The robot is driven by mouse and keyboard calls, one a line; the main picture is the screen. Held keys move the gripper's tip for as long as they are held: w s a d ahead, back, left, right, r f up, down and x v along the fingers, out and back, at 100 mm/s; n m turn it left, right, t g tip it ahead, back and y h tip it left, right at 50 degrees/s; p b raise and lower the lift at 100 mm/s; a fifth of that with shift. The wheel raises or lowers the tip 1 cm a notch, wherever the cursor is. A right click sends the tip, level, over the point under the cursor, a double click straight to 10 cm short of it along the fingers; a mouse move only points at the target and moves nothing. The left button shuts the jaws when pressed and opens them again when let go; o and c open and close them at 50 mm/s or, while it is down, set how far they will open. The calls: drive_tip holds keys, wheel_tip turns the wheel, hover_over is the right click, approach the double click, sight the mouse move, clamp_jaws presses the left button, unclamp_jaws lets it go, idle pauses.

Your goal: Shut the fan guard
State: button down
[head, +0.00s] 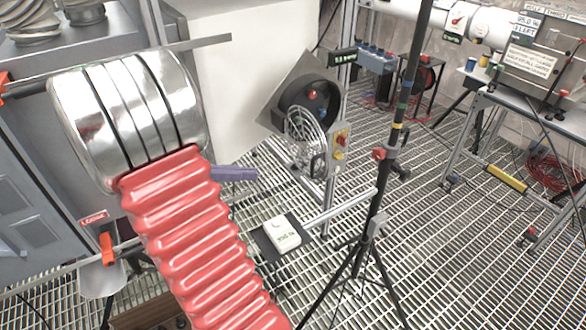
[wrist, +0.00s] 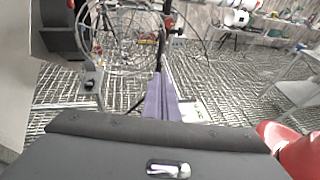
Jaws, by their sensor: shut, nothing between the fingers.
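The fan (head: 312,92), a dark round housing with a red hub on a tilted grey plate, stands at the centre back in the head view. Its wire guard (head: 303,128) stands swung away from the housing. In the wrist view the guard (wrist: 122,42) fills the upper left, beside the dark fan housing (wrist: 55,27). My gripper (head: 254,174) shows purple fingers, shut and empty, to the lower left of the guard.
A large red ribbed hose (head: 195,240) and silver duct (head: 125,110) fill the left. A black tripod stand (head: 362,255) rises right of the fan. A white meter (head: 283,234) lies on a dark mat. A switch box (head: 340,144) is beside the guard.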

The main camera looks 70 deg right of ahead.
drive_tip(key=shift+d, duration=0.2)
drive_tip(key=shift+s, duration=0.1)
drive_tip(key=r+x, duration=0.1)
drive_tip(key=x, duration=1.2)
drive_tip(key=shift+s+d, duration=0.3)
drive_tip(key=shift+s, duration=0.2)
drive_tip(key=shift+s, duration=0.1)
